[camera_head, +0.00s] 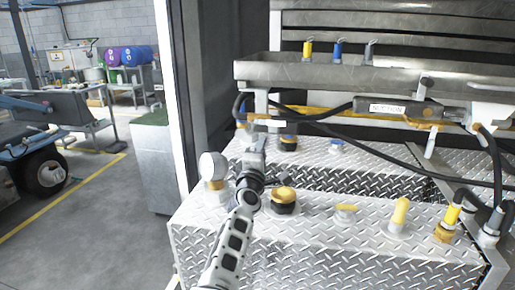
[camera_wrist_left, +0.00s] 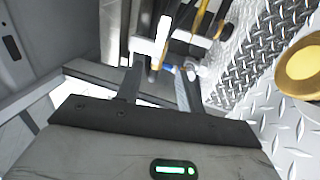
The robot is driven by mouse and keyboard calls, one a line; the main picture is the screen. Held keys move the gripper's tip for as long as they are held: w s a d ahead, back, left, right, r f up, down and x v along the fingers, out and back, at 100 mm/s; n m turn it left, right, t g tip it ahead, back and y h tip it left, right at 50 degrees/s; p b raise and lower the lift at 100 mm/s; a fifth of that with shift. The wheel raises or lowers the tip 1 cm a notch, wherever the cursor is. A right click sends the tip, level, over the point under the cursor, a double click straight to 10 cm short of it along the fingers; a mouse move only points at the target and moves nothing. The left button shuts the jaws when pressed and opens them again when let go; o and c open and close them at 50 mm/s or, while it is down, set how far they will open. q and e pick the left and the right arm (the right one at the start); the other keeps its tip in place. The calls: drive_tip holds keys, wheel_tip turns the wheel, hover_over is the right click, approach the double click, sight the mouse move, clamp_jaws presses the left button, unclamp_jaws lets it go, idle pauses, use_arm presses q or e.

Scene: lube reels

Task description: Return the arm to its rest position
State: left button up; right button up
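My left arm (camera_head: 232,235) reaches up from the bottom of the head view, over the left part of the diamond-plate deck. Its gripper (camera_head: 254,150) points away toward the back of the deck. In the left wrist view the gripper's two fingers (camera_wrist_left: 160,88) stand apart with nothing seen between them. A black fitting with a yellow cap (camera_head: 284,195) stands just right of the wrist; a yellow cap also shows at the right edge of the left wrist view (camera_wrist_left: 302,68). My right gripper is not in view.
A white round gauge-like knob (camera_head: 213,167) stands close left of the arm. Yellow fittings (camera_head: 400,212) line the deck (camera_head: 330,240). Black hoses (camera_head: 390,160) and a metal tray (camera_head: 350,72) cross behind the gripper. Open floor (camera_head: 100,220) lies left.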

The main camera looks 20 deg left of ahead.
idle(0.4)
use_arm(q)
drive_tip(key=s+f+m+h, duration=0.1)
drive_tip(key=s+f+m, duration=0.1)
drive_tip(key=f, duration=0.2)
drive_tip(key=s+d+f+m+g+h, duration=0.1)
drive_tip(key=s+f+m, duration=0.2)
drive_tip(key=f, duration=0.1)
drive_tip(key=s+d+f+m, duration=0.1)
drive_tip(key=s+f+m, duration=0.1)
drive_tip(key=s+f, duration=0.1)
drive_tip(key=shift+s+f+m+g+h, duration=0.1)
drive_tip(key=shift+f+m+g+h, duration=0.3)
drive_tip(key=shift+f, duration=0.4)
drive_tip(key=s+d+f+m+g+h, duration=0.1)
drive_tip(key=s+f+m, duration=0.4)
drive_tip(key=s, duration=0.5)
drive_tip(key=s+d+f+m+g+h, duration=0.1)
drive_tip(key=s+d+f+m+g, duration=0.3)
drive_tip(key=s, duration=0.7)
drive_tip(key=s+d+f+m+g+h, duration=0.1)
drive_tip(key=s+d+f+m+g, duration=0.1)
drive_tip(key=s+d+f+m, duration=0.3)
drive_tip(key=s+f+m, duration=0.1)
drive_tip(key=s+f, duration=0.2)
drive_tip(key=s, duration=0.3)
drive_tip(key=shift+g+h, duration=0.4)
